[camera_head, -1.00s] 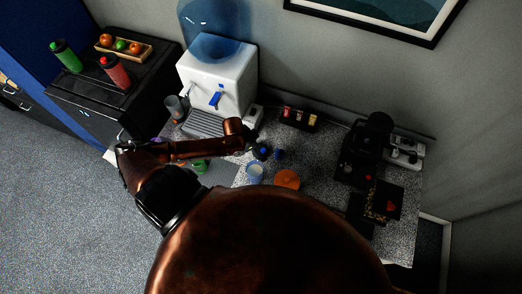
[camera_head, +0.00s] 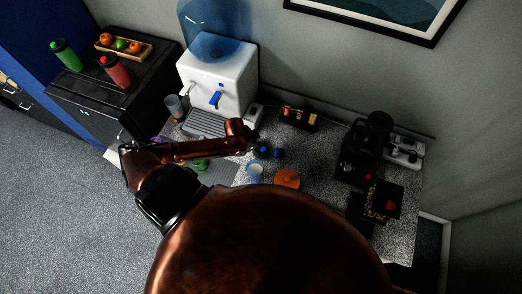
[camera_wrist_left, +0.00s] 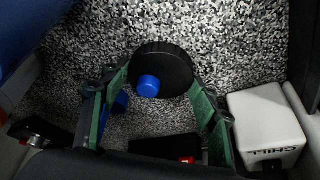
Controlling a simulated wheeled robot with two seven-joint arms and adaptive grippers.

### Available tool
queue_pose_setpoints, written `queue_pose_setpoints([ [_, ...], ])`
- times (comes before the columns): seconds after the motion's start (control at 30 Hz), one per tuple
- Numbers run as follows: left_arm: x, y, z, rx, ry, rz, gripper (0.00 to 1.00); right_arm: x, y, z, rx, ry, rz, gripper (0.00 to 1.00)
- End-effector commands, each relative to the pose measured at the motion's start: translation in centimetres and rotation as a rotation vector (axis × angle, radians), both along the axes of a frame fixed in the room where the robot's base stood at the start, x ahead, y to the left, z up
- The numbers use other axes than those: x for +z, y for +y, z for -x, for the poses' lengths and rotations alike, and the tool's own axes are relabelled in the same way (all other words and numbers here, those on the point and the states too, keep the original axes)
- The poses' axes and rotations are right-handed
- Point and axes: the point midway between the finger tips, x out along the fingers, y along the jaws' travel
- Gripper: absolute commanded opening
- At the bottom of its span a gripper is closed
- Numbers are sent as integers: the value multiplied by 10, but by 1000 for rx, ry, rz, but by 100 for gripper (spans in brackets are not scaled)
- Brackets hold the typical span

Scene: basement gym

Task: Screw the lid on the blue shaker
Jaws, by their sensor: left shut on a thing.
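The blue shaker (camera_head: 255,174) stands open-topped on the speckled counter in the head view, with a pale inside. My left gripper (camera_head: 260,149) is just behind it, small and dark in that view. In the left wrist view my left gripper (camera_wrist_left: 162,84) has its green-padded fingers closed around the round black lid (camera_wrist_left: 175,57), which has a blue cap on top. The lid is apart from the shaker. A large blue shape (camera_wrist_left: 22,30) fills the wrist view's upper left corner; I cannot tell what it is. My right gripper is not in view.
A small blue object (camera_head: 278,153) stands right of my left gripper. An orange container (camera_head: 287,179) sits beside the shaker. The white water dispenser (camera_head: 215,75) is behind left, a black snack tray (camera_head: 299,118) by the wall, a black coffee machine (camera_head: 358,165) at right.

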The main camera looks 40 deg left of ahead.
Motion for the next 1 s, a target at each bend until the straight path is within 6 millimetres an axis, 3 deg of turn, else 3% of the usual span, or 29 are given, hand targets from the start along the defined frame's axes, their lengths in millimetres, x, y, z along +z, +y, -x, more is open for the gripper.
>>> queue_pose_setpoints([
  [0.37, 3, 0, 0, -1, -1, -1, 39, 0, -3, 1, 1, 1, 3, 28],
  [0.6, 30, 0, -1, -1, -3, -1, 39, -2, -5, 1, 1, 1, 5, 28],
  [0.9, 88, 13, 50, -3, 2, -4, 39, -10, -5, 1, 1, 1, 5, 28],
  [1.0, 96, 17, 68, -1, 5, -3, 39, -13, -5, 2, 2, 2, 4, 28],
])
